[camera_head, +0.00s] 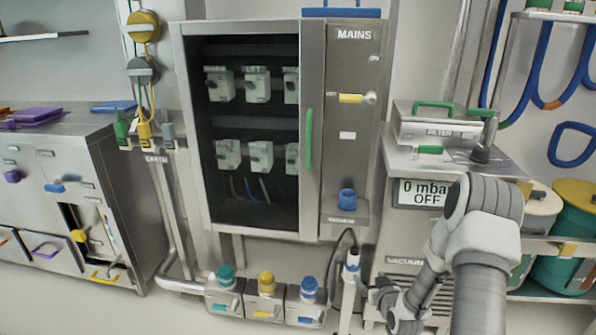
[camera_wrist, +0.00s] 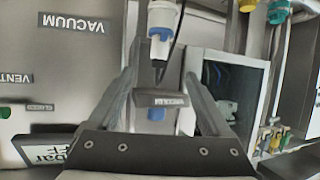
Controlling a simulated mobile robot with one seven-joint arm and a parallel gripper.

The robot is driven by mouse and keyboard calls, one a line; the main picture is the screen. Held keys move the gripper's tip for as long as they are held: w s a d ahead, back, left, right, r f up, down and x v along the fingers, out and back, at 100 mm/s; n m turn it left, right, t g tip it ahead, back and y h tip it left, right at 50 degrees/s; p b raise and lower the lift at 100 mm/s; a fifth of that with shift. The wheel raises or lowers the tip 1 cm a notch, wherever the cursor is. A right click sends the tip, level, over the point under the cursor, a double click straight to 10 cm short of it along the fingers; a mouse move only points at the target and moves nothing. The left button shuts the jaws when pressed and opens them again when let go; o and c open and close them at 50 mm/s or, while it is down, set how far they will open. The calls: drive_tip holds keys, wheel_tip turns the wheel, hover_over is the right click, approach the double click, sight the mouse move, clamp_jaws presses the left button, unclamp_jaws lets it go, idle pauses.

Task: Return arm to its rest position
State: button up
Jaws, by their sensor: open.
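My arm (camera_head: 480,270) reaches in from the lower right of the head view, in front of the vacuum unit (camera_head: 405,240). My gripper (camera_head: 378,296) is low, just right of a white and blue connector (camera_head: 352,264) with a dark hose. In the wrist view my gripper (camera_wrist: 162,74) is open, with its two fingers apart. The connector (camera_wrist: 161,28) shows beyond and between the fingertips there. I see no contact with it, but the exact gap is hard to judge.
A mains cabinet (camera_head: 341,130) with a green handle stands left of the vacuum unit. Several coloured connectors (camera_head: 266,288) sit low at the centre. A drawer unit (camera_head: 60,190) is at left. Shelved drums (camera_head: 575,222) and blue hoses (camera_head: 541,70) are at right.

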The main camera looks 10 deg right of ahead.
drive_tip(key=s+a+r+g+h, duration=0.1)
drive_tip(key=s+a+r+g, duration=0.15)
drive_tip(key=r, duration=0.95)
drive_tip(key=s+a+r+g, duration=0.2)
drive_tip(key=s+a+r, duration=0.15)
drive_tip(key=r, duration=0.75)
drive_tip(key=s+a+r+g, duration=0.1)
drive_tip(key=s+a+r, duration=0.25)
drive_tip(key=s, duration=0.55)
drive_tip(key=s+a+r+g+y+p, duration=0.15)
drive_tip(key=s+r, duration=0.25)
drive_tip(key=s, duration=0.5)
drive_tip(key=s+a+r+h, duration=0.1)
drive_tip(key=s+a+r, duration=0.25)
drive_tip(key=s, duration=0.55)
wheel_tip(320, 180, up, 25)
drive_tip(key=p, duration=2.4)
drive_tip(key=shift+w+d, duration=0.15)
drive_tip(key=shift+w, duration=0.15)
